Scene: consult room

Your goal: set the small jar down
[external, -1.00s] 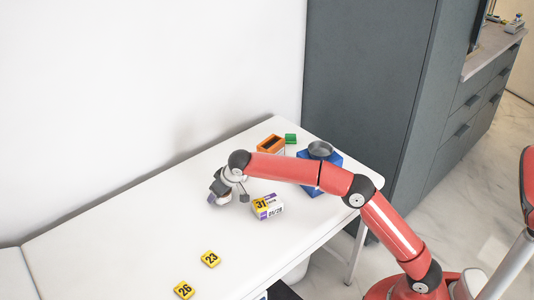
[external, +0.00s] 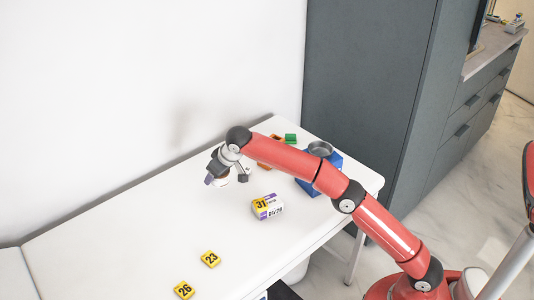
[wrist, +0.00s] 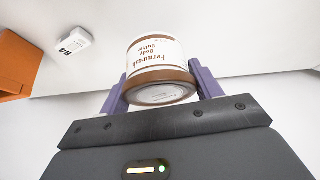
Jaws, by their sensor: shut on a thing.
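The small jar (wrist: 160,62) has a white label reading "Fernrush Body Butter" and a brown band near its base. In the wrist view it sits between the two purple fingers of my gripper (wrist: 160,82), which is shut on it. In the external view my gripper (external: 217,180) is over the back part of the white table (external: 120,220), near the wall, and the jar shows only as a small pale patch. It seems to be clear of the tabletop.
A yellow, white and purple box (external: 267,207) stands right of my gripper. An orange container, partly hidden by my arm, a green block (external: 290,139) and a blue box (external: 333,158) with a grey dish (external: 320,149) lie farther right. Yellow tags 23 (external: 210,259) and 26 (external: 184,290) lie in front.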

